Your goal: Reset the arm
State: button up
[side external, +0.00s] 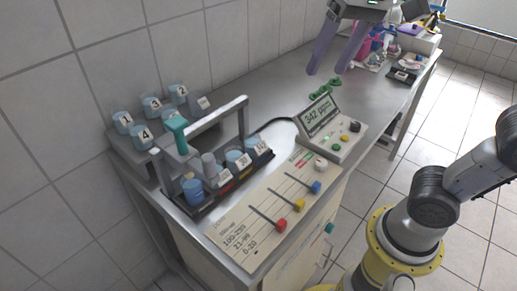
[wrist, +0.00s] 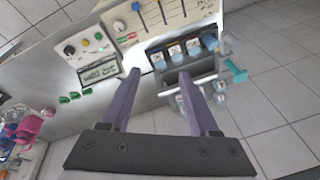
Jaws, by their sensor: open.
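My gripper (side external: 337,50) is at the top of the side external view, raised above the bench with its two purple fingers apart and nothing between them. In the wrist view my gripper (wrist: 165,100) also shows open and empty. Below it are the rack (side external: 218,118), with a grey handle frame and several numbered blue-grey cylinders, and the meter (side external: 330,124), whose display reads about 342 ppm. The rack (wrist: 188,72) and meter (wrist: 97,71) also appear in the wrist view.
A slider panel (side external: 262,220) with red, yellow and blue knobs lies at the bench front. Several numbered cylinders (side external: 152,105) stand behind the rack by the wall. Green pieces (side external: 322,88) lie behind the meter. Coloured bottles and clutter (side external: 375,48) fill the far bench end. The mid-bench (side external: 262,88) is mostly clear.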

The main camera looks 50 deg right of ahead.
jog(key=s+d+f+n+t, duration=0.1)
jog(key=s+d+f+n, duration=0.1)
jog(key=s+f, duration=0.2)
jog(key=s+d+f+n+t, duration=0.1)
jog(key=s+d+f+n, duration=0.1)
jog(key=f, duration=0.7)
jog(key=shift+s+f+n+h, duration=0.15)
jog(key=shift+s+n+h, duration=0.15)
jog(key=shift+s+n, duration=0.45)
